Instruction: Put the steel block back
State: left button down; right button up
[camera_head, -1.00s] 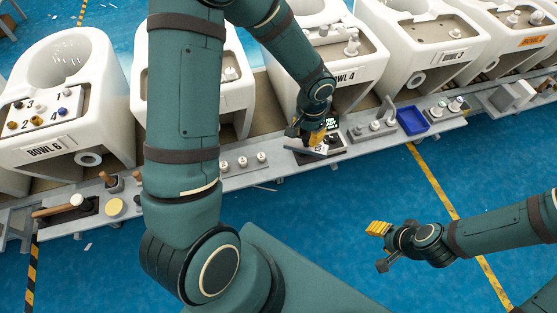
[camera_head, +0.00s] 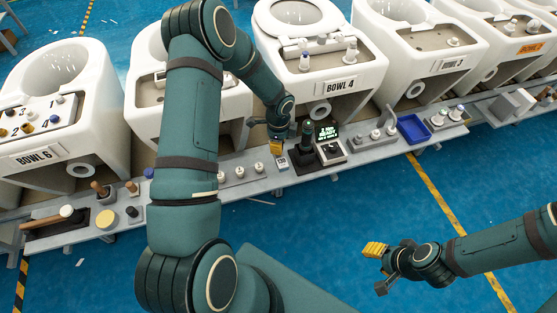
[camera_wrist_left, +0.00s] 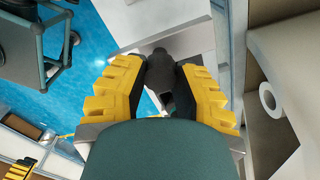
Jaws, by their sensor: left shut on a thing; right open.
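My left gripper (camera_head: 277,147) is over the bench in front of bowl 4, at the left of the small screen (camera_head: 327,131). In the left wrist view its yellow fingers (camera_wrist_left: 158,92) are shut on a dark grey thing (camera_wrist_left: 159,68) with a rounded end. I cannot tell whether this is the steel block. A small pale piece with a dark face (camera_head: 282,162) shows just below the fingers; I cannot tell whether it is held. A pale block with a dark spot (camera_head: 333,149) sits before the screen. My right gripper (camera_head: 375,250) is open and empty over the floor.
A black upright post (camera_head: 307,138) stands close right of the left gripper. White knobs (camera_head: 239,171) line the bench to the left. A blue tray (camera_head: 413,129) and grey blocks (camera_head: 507,104) are to the right. White toilet bowls (camera_head: 300,62) stand behind the bench.

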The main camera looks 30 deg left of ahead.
aim_at(281, 161)
pick_arm(q)
jog(key=shift+f+b, duration=0.5)
jog(key=shift+f, duration=2.8)
jog(key=shift+f, duration=0.1)
jog(key=c, duration=0.8)
grip_release()
